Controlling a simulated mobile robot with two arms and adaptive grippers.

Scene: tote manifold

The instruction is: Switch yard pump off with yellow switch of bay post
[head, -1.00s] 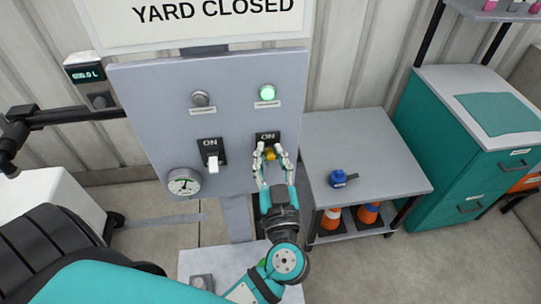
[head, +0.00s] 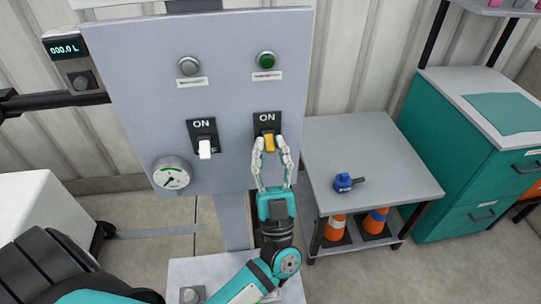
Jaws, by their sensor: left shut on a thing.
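The grey bay post panel (head: 225,100) stands upright ahead of me. Its yellow switch (head: 269,142) is on the right, under an ON label, with its lever tipped down. My left gripper (head: 270,150) comes from below and is shut on the yellow switch, a finger on each side of the lever. The round green lamp (head: 266,60) above it is dark. The dial gauge (head: 172,174) at the panel's lower left has its needle pointing down and left. My right gripper is not in view.
A white switch (head: 205,149) sits left of the yellow one, under a grey lamp (head: 189,66). A small display (head: 66,48) is left of the panel. A grey side table (head: 385,150) holding a blue object (head: 343,183) stands close on the right, beside a teal cabinet (head: 450,195).

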